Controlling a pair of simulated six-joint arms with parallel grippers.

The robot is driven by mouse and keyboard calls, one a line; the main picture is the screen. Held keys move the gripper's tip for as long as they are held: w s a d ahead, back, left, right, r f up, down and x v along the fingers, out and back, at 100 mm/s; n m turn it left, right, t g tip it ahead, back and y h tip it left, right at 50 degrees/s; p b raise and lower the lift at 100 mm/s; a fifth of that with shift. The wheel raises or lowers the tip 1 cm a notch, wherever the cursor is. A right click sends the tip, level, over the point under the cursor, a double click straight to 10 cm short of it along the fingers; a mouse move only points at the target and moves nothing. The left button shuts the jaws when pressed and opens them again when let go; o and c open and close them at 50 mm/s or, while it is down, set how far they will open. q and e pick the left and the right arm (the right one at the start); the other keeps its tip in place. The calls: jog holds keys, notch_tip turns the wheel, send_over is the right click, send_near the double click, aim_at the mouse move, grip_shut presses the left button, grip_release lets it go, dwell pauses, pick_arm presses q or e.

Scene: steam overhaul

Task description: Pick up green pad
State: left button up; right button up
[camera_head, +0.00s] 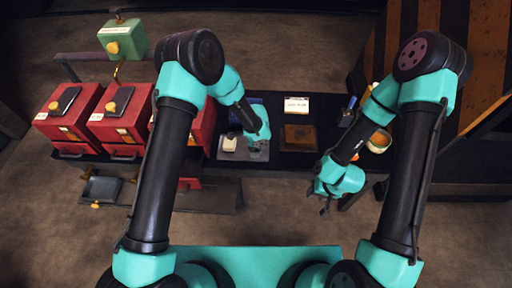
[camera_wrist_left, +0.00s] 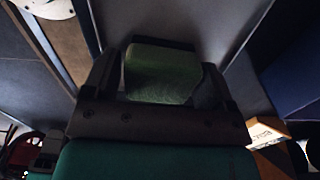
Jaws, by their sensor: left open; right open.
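The green pad (camera_wrist_left: 160,75) shows in the left wrist view as a dark green block between the two fingers of my left gripper (camera_wrist_left: 158,70). The fingers are open on either side of it, and I cannot tell whether either touches it. In the head view my left gripper (camera_head: 258,151) is low over the grey plate (camera_head: 232,155) on the dark bench. The green pad cannot be made out there, apparently hidden by the gripper. My right gripper (camera_head: 325,209) is open and empty, in front of the bench's front edge.
A pale block (camera_head: 229,144) sits on the grey plate beside my left gripper. A brown square plate (camera_head: 299,136) and a white card (camera_head: 296,104) are to the right. An orange-filled bowl (camera_head: 379,141) stands near the right end. Red boxes (camera_head: 119,118) stand at left.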

dwell(0.4)
pick_arm(q)
jog(key=c, duration=0.7)
jog(key=shift+r, duration=0.1)
jog(key=shift+c, duration=0.2)
jog(key=shift+r, duration=1.55)
jog(key=shift+s+r, duration=0.15)
jog(key=s+r, duration=0.1)
jog(key=s, duration=1.4)
jog(key=shift+s+r, duration=0.2)
jog(key=shift+s, duration=0.15)
